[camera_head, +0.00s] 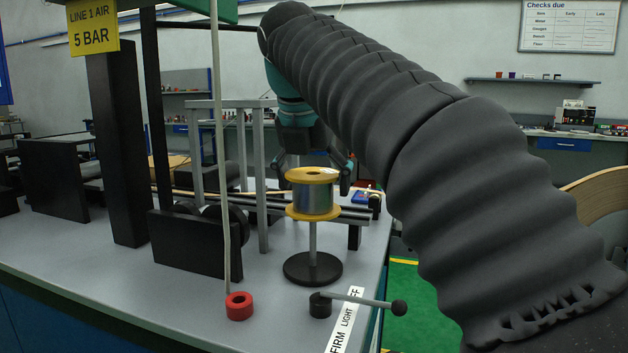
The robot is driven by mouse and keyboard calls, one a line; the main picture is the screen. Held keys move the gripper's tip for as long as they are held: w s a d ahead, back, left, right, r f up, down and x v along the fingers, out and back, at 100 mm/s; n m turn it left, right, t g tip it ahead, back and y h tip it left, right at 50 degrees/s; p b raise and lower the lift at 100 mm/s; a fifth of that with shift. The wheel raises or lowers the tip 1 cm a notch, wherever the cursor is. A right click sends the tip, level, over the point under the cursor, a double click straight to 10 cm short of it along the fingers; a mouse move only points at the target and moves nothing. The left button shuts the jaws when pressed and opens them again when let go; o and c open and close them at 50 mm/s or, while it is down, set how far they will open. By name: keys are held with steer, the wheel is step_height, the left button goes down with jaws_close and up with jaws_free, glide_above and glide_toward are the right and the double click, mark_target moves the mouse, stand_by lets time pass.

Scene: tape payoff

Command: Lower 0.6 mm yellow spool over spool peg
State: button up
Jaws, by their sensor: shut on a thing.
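The yellow spool (312,201), with two yellow flanges and grey-blue wire wound between them, is upright in the head view. My gripper (315,181) comes down from behind and is shut on the spool, one dark finger at each side. The spool peg (312,240) is a thin grey rod rising from a round black base (313,268). The spool is directly above the base, in line with the rod, whose visible part runs up to the lower flange. The rod's top is hidden, so how far it enters the spool cannot be told.
A black-knobbed lever (364,301) and a red ring (239,306) with a pale cord stand in front of the base. Grey rails (345,213) run behind the peg. A black upright plate (195,244) and grey posts stand left. The bench edge is close on the right.

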mark_target(305, 180)
steer(key=shift+f+b, duration=2.9)
steer(key=shift+f, duration=1.75)
steer(key=o, duration=1.2)
steer(key=v, duration=1.2)
steer(key=shift+s+d, duration=0.1)
